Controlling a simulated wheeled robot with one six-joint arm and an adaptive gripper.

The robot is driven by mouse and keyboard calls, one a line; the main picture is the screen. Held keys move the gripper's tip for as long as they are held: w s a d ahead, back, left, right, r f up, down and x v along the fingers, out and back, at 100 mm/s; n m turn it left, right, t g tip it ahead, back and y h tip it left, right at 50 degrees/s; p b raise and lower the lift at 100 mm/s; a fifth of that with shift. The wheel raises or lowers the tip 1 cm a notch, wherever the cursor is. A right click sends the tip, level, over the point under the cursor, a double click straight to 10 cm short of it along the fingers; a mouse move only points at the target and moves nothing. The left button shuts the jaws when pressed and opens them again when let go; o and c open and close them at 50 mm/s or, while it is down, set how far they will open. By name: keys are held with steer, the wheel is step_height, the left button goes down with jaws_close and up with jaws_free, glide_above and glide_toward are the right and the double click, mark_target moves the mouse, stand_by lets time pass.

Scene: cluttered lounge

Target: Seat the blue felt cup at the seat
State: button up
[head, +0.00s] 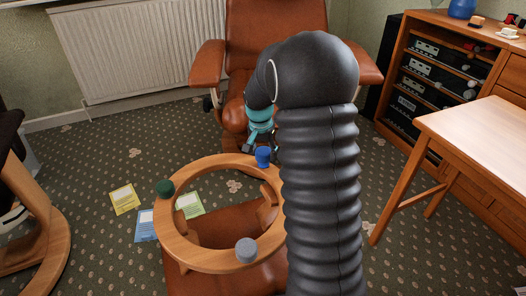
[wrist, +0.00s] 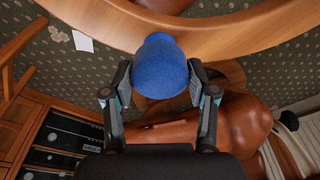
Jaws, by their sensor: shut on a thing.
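The blue felt cup (head: 263,157) is at the far edge of a round wooden ring (head: 205,262), part of an upturned stool with a brown leather seat. In the wrist view the blue cup (wrist: 160,66) sits between the fingers of my gripper (wrist: 158,78), which is shut on it. The ring's curved wood (wrist: 225,38) passes just behind the cup there. I cannot tell whether the cup touches the ring. A green cup (head: 165,188) and a grey cup (head: 246,250) sit on the ring. My arm hides the ring's right part.
A brown leather armchair (head: 276,30) stands behind the ring. A wooden table (head: 480,135) and a cabinet with black equipment (head: 435,70) are at right. Yellow (head: 123,199), blue (head: 147,226) and green (head: 190,205) cards lie on the carpet.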

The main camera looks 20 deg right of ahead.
mark_target(263, 153)
steer(key=shift+f+b, duration=0.95)
steer(key=shift+f, duration=0.6)
stand_by(0.5)
steer(key=o, duration=0.9)
steer(key=shift+o, duration=0.2)
steer(key=r, duration=0.4)
steer(key=s+a+r, duration=0.1)
steer(key=r, duration=0.7)
steer(key=shift+s+a, duration=0.15)
